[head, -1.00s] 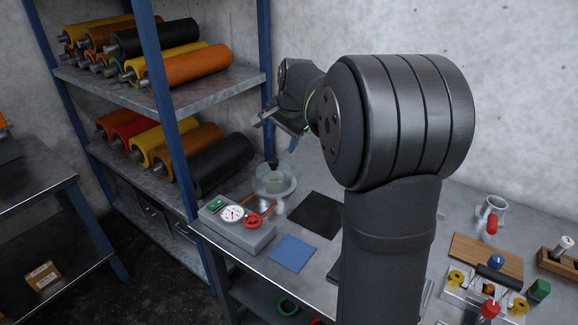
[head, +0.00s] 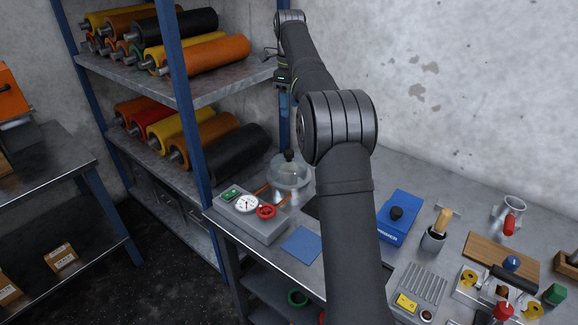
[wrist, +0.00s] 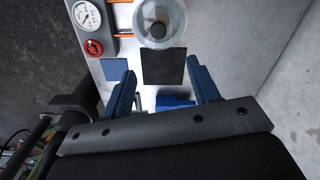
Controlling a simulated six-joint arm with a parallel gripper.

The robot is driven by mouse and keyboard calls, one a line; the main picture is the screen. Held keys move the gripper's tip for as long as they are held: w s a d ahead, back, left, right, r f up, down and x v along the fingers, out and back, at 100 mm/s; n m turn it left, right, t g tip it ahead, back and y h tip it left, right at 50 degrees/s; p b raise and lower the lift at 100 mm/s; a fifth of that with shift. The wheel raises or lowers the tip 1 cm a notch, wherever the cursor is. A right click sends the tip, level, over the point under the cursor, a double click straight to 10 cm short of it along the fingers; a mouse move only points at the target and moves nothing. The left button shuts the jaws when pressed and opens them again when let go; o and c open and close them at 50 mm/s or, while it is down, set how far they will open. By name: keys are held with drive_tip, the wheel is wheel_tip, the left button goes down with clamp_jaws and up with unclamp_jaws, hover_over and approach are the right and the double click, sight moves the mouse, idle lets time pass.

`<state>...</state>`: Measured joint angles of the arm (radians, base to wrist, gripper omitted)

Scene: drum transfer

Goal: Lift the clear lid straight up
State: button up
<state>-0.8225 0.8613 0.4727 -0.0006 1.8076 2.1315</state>
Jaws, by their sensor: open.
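The clear lid (head: 290,170) is a transparent dome with a black knob on top. It sits at the far left of the bench, behind the gauge box. In the wrist view the lid (wrist: 176,17) is at the top edge, partly cut off, with its dark knob near the middle. My gripper (wrist: 160,65) is open, with its two blue fingers apart and nothing between them. The lid lies ahead of the fingertips, apart from them. In the head view my gripper is high near the shelf post, small and partly hidden by my arm.
A grey box with a gauge and red handwheel (head: 266,211) stands in front of the lid. A blue mat (head: 301,243) and a dark mat (wrist: 163,66) lie nearby. A blue box (head: 400,215) stands right of my arm. The roller shelf (head: 235,82) rises close on the left.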

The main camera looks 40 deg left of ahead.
sight(289, 151)
wheel_tip(289, 151, down, 17)
drive_tip(key=shift+s+f, duration=0.1)
drive_tip(key=shift+s, duration=0.05)
idle(0.5)
drive_tip(key=shift+c, duration=0.2)
clamp_jaws()
